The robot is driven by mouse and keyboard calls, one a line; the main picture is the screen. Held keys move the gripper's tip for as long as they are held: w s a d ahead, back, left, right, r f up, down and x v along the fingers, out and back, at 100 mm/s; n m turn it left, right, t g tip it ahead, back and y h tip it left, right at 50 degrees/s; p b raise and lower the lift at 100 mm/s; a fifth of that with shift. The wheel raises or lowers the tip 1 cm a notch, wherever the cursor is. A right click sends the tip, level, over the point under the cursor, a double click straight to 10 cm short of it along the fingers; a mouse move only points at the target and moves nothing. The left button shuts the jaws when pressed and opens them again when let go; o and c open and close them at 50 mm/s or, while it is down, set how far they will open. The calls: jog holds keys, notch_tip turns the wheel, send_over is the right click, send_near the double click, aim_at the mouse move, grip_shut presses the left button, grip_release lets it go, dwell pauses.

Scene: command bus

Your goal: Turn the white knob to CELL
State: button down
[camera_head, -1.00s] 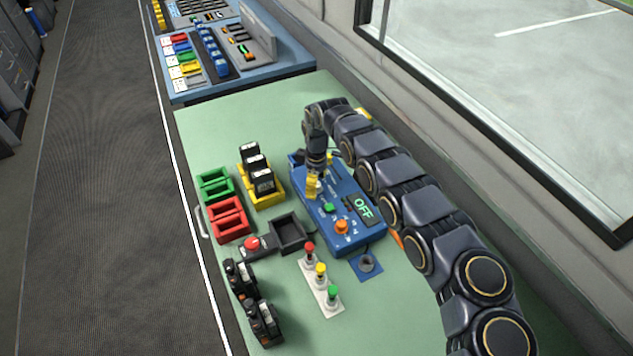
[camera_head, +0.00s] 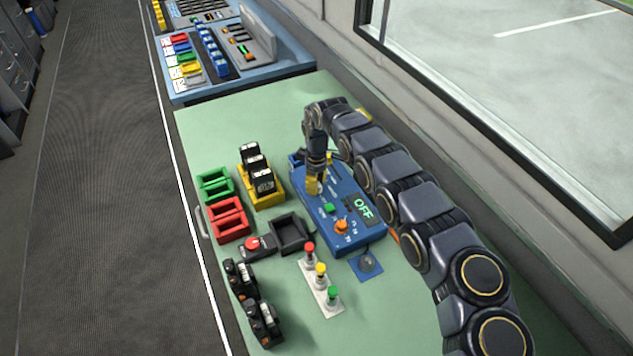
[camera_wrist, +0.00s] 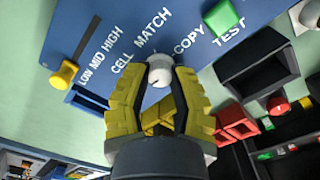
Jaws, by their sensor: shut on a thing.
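The white knob (camera_wrist: 160,70) is on the blue panel (camera_wrist: 215,45), between my gripper's yellow fingers. The labels CELL, MATCH, COPY and TEST are spread around it. CELL is to the left of the knob in the wrist view, MATCH just above it. I cannot tell for sure which label the knob points to. My gripper (camera_wrist: 160,75) is shut on the knob. In the head view my gripper (camera_head: 313,187) is on the upper part of the blue box (camera_head: 355,243) and hides the knob. The box's display (camera_head: 363,208) reads OFF in green.
A green button (camera_head: 328,208) and an orange knob (camera_head: 342,227) are close to my gripper on the box. A yellow slider (camera_wrist: 64,74) is by LOW MID HIGH. A black tray (camera_head: 291,233), red holder (camera_head: 229,220) and yellow holder (camera_head: 262,197) stand to the left.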

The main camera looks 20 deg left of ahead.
jog(key=m, duration=0.6)
jog(key=shift+s+f, duration=0.1)
jog(key=shift+f, duration=0.05)
jog(key=shift+m, duration=2)
jog(key=c, duration=0.9)
grip_release()
jog(key=shift+o, duration=0.4)
notch_tip(320, 180, up, 12)
